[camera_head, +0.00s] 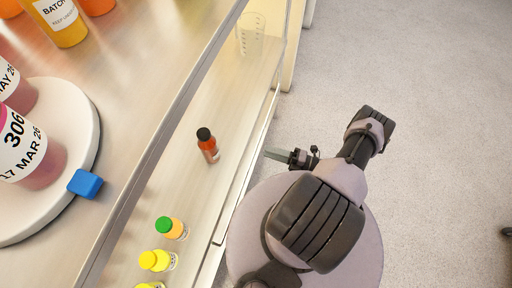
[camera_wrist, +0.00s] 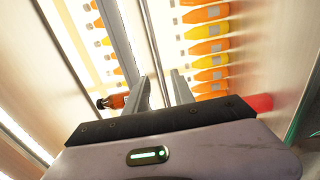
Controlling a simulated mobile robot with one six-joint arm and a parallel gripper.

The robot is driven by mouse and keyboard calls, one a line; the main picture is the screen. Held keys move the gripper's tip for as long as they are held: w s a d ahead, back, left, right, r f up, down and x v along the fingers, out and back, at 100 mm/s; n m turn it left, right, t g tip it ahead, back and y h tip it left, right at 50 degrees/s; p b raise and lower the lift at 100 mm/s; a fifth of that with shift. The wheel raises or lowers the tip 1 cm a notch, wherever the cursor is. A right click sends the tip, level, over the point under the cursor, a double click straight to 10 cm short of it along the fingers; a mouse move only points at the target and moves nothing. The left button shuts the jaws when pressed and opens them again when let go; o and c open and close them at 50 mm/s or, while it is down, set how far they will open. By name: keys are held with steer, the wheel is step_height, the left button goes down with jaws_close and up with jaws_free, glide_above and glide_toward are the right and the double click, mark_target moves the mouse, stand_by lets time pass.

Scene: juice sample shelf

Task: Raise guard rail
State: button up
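A thin pale rail (camera_head: 264,140) runs along the front edge of the lower shelf in the head view; I take it to be the guard rail. In the wrist view a narrow pale bar (camera_wrist: 151,40) runs down between my finger tips, apparently the same rail. My gripper (camera_head: 274,155) is just outside the shelf front, its tips close to the rail. In the wrist view my gripper (camera_wrist: 162,82) has its two fingers apart, with the bar in the gap. I cannot tell whether either finger touches it.
A dark-capped orange bottle (camera_head: 207,146) stands on the lower shelf near the rail. Green-capped (camera_head: 170,228) and yellow-capped (camera_head: 156,260) bottles stand nearer. The upper shelf holds a white round stand (camera_head: 84,118) and a blue block (camera_head: 85,183).

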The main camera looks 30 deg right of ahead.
mark_target(256, 148)
steer(key=x, duration=0.6)
steer(key=shift+w+b, duration=0.1)
steer(key=shift+b, duration=0.25)
jaws_close()
stand_by(0.9)
